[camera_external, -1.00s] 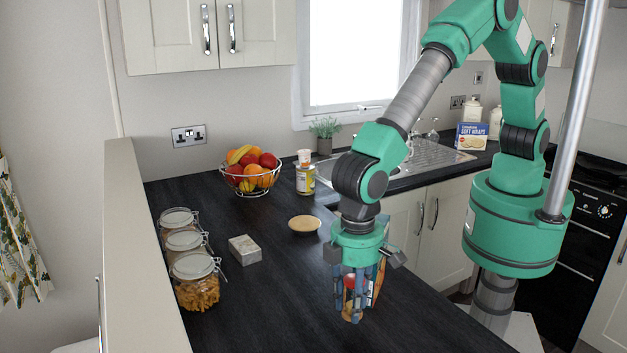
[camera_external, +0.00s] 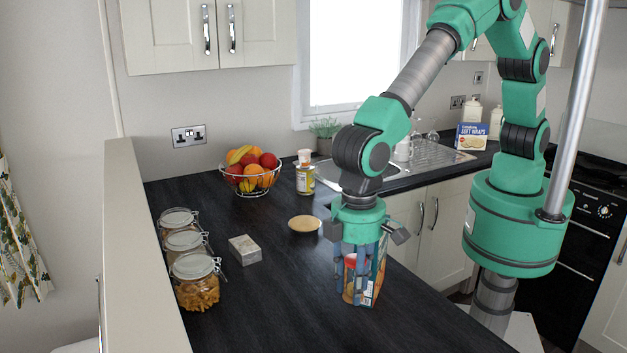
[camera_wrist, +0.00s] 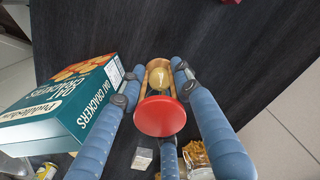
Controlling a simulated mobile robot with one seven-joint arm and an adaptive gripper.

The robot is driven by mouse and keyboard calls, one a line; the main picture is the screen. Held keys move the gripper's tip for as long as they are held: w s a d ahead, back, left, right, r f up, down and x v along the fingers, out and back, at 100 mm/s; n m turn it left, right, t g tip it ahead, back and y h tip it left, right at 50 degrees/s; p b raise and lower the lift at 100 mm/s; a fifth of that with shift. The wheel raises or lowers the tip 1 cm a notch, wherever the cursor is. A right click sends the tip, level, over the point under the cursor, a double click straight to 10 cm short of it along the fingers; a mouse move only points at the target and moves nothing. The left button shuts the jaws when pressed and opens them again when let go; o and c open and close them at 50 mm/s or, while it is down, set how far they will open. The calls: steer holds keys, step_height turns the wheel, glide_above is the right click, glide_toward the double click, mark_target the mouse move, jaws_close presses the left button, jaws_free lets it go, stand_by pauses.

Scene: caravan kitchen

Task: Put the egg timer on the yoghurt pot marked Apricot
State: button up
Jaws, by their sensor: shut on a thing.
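The egg timer is a sand glass in a wooden frame with a red end. In the wrist view, the egg timer (camera_wrist: 160,108) sits between my three blue fingers, red end towards the camera. My gripper (camera_external: 358,280) is shut on it over the front of the dark worktop. Part of the timer (camera_external: 349,272) shows between the fingers in the external view. I cannot make out a pot marked Apricot. A small yellow-and-white container (camera_external: 305,180) with a pale top stands at the back, its label too small to read.
A cracker box (camera_external: 374,277) stands close beside my fingers and looms at the left in the wrist view (camera_wrist: 70,105). A tan round thing (camera_external: 304,223), a grey block (camera_external: 245,249), glass jars (camera_external: 195,283) and a fruit bowl (camera_external: 252,178) stand on the worktop (camera_external: 285,290).

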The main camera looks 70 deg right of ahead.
stand_by(0.4)
step_height(320, 180, up, 19)
steer(key=w+d+m+p, duration=0.1)
steer(key=w+d+m, duration=0.6)
steer(key=d, duration=1)
steer(key=w+d+m+p, duration=0.1)
steer(key=w+d+m, duration=0.2)
steer(key=w+d, duration=1.05)
steer(key=s+d+m+p, duration=0.3)
steer(key=d+m, duration=0.7)
steer(key=d, duration=2.9)
steer(key=f, duration=0.2)
steer(key=s+f, duration=0.1)
steer(key=f+b, duration=0.1)
steer(key=f, duration=0.1)
steer(key=shift+s+a+f, duration=0.15)
steer(key=shift+a+f, duration=0.15)
steer(key=shift+a, duration=0.05)
